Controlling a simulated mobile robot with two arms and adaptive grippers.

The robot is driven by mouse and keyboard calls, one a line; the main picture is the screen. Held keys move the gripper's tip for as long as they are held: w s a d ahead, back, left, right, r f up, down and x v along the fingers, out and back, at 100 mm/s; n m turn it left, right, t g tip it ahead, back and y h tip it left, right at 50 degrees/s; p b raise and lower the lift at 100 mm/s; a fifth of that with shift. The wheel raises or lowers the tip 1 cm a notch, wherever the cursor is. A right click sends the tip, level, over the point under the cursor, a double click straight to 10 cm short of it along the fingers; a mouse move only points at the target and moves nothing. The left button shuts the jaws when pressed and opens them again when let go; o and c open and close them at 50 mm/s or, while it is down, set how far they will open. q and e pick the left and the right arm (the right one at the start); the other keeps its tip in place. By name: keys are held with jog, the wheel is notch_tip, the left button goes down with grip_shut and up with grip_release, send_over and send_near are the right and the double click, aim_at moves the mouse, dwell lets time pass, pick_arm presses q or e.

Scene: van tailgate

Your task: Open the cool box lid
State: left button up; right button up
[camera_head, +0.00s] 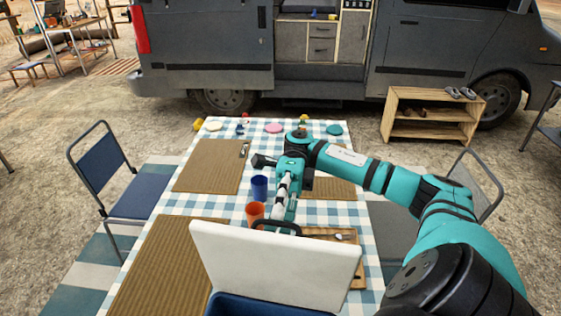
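The cool box shows at the bottom centre, with a blue body (262,305) cut off by the picture's lower edge. Its white lid (275,262) stands raised and tilted up from the body, its broad face towards me. A dark handle (277,226) shows at the lid's upper edge. My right gripper (279,216) reaches down from the teal arm to just behind this edge, by the handle. Its fingertips are too small and partly hidden, so I cannot tell whether they touch or grip the handle. My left gripper is out of view.
A grey van (200,50) and wooden shelf (432,113) stand behind.

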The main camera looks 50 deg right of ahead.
jog(key=shift+o, duration=0.5)
jog(key=shift+w, duration=0.1)
notch_tip(320, 180, up, 10)
dwell(0.7)
